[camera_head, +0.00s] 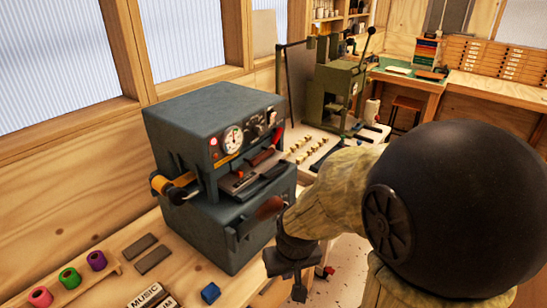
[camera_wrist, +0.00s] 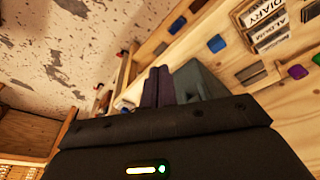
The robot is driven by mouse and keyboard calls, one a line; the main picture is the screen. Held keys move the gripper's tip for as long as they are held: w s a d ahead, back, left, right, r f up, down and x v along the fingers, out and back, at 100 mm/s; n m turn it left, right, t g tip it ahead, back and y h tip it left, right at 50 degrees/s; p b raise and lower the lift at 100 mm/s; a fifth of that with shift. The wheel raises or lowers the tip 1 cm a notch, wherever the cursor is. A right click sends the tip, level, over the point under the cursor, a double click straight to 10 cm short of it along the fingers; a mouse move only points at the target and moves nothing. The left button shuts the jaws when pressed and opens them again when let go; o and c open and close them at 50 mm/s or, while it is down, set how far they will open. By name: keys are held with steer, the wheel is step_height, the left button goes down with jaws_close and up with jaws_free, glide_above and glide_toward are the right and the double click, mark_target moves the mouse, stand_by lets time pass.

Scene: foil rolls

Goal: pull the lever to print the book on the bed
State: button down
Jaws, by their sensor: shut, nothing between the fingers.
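The grey hot-foil press (camera_head: 215,125) stands on the wooden bench, with a dial gauge and red lights on its front. A lever with a brown wooden handle (camera_head: 268,208) sticks out from its lower front. A dark flat thing, perhaps the book (camera_head: 240,180), lies on the bed in the press opening; its details are too small to tell. My gripper (camera_head: 298,290) is below and right of the lever handle, apart from it, pointing down. In the wrist view its two fingers (camera_wrist: 158,87) are together and empty, with part of the grey press (camera_wrist: 196,82) just beyond them.
Pink, green and purple foil rolls (camera_head: 70,278) sit on a wooden holder at the front left. Title blocks (camera_head: 150,297), dark bars (camera_head: 153,259) and a blue block (camera_head: 210,293) lie on the bench. A green press (camera_head: 338,90) stands behind on the right.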

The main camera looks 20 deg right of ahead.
steer(key=w+r+n+p, duration=0.1)
steer(key=w+r+p, duration=0.1)
steer(key=r, duration=0.4)
steer(key=w+d+r+n+y+p, duration=0.1)
steer(key=w+r, duration=0.4)
steer(key=r, duration=0.2)
steer(key=w+r+n+p, duration=0.1)
steer(key=w+r+p, duration=0.1)
steer(key=w+r, duration=0.2)
steer(key=shift+w+d+r+g+p, duration=0.1)
steer(key=shift+d+r+g+p, duration=0.1)
steer(key=shift+r, duration=0.4)
steer(key=shift+d+r+g+p, duration=0.1)
steer(key=shift+d+r, duration=0.1)
steer(key=shift+r, duration=0.35)
step_height(320, 180, up, 8)
steer(key=w+n+y, duration=0.1)
steer(key=w+n, duration=0.2)
steer(key=shift+d+y, duration=0.15)
steer(key=shift+y, duration=0.15)
